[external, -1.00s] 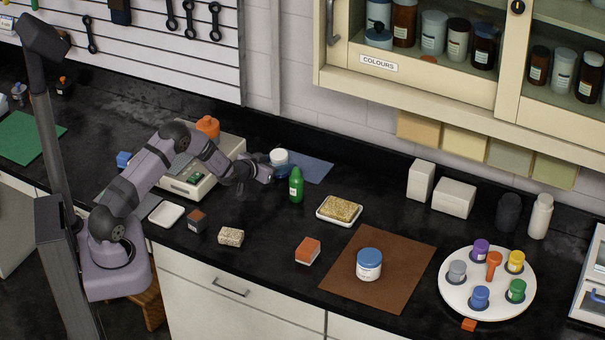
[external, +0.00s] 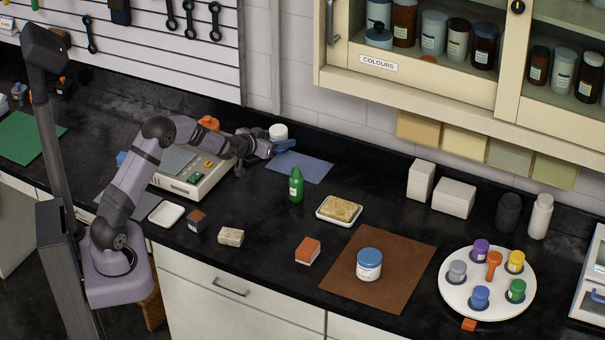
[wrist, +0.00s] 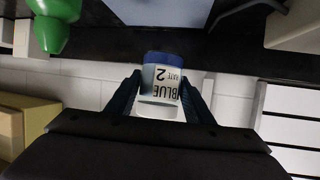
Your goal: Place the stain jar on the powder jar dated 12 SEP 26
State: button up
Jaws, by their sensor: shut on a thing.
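My gripper (external: 275,147) is shut on a small white-lidded jar (external: 278,132), held upright above the back of the counter. In the wrist view, which looks upside down, the jar (wrist: 162,85) sits between the two dark blue fingers. Its label reads BLUE, with a 2 and further small print, and a blue band shows at its lower end. A white jar with a blue lid (external: 369,265) stands on a brown mat (external: 400,250), well to the right and nearer the front. The date on its label is too small to read.
A green bottle (external: 296,186) stands just right of my gripper, in front of a blue-grey sheet (external: 308,168). A sponge on a dish (external: 340,208) and an orange-topped block (external: 307,251) lie towards the mat. A white round tray (external: 450,290) holds several coloured pots.

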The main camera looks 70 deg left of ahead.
jog(key=w+d+r+m+h+p, duration=0.1)
jog(key=w+d+r+p, duration=0.25)
jog(key=w+d, duration=0.65)
notch_tip(320, 180, up, 4)
jog(key=m+h+p, duration=0.3)
jog(key=h+p, duration=0.1)
jog(key=p, duration=0.2)
send_over(370, 256)
jog(key=shift+t, duration=0.4)
jog(key=shift+w+f+p, duration=0.1)
jog(key=shift+f+p, duration=0.4)
jog(key=shift+f, duration=4.4)
jog(key=shift+f, duration=0.15)
jog(key=o, duration=1.2)
